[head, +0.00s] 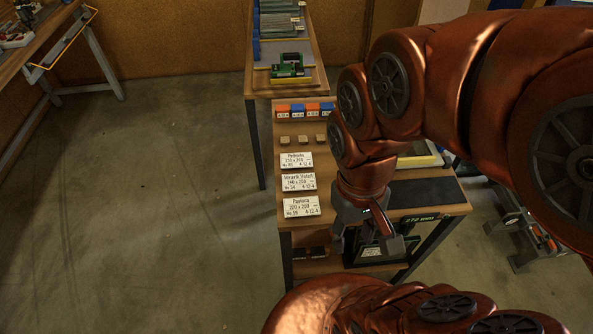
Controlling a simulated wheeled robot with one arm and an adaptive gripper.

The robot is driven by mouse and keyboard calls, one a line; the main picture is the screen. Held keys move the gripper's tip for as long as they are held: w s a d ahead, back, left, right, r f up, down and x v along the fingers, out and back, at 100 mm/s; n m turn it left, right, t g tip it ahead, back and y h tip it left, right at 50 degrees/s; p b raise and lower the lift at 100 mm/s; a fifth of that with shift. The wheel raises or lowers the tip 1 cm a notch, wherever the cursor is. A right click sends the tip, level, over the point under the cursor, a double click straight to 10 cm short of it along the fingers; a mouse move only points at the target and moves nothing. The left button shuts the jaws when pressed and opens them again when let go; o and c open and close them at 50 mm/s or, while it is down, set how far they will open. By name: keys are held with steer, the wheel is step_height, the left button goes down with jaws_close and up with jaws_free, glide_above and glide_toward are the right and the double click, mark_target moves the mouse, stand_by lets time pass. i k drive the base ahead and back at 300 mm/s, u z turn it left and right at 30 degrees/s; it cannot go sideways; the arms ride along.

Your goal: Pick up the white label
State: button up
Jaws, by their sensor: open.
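Three white labels with black print lie in a column on the left side of the wooden table: the far label (297,160), the middle label (299,182) and the near label (301,206). My gripper (367,244) points down at the table's near edge, to the right of the near label and apart from it. Its fingers are spread and nothing shows held between them. A smaller white printed patch (371,251) shows behind the fingers, below the tabletop; what it belongs to is unclear.
The wooden table (285,130) bears orange and blue blocks (305,110) and small tan blocks (302,139) behind the labels. A dark mat (428,192) lies right of my gripper. Another bench (262,84) with a green item (290,65) stands behind. Floor at left is clear.

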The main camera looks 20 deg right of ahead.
mark_target(298, 159)
steer(key=k, duration=0.5)
steer(key=u, duration=1.4)
steer(key=i, duration=0.6)
steer(key=z, duration=0.6)
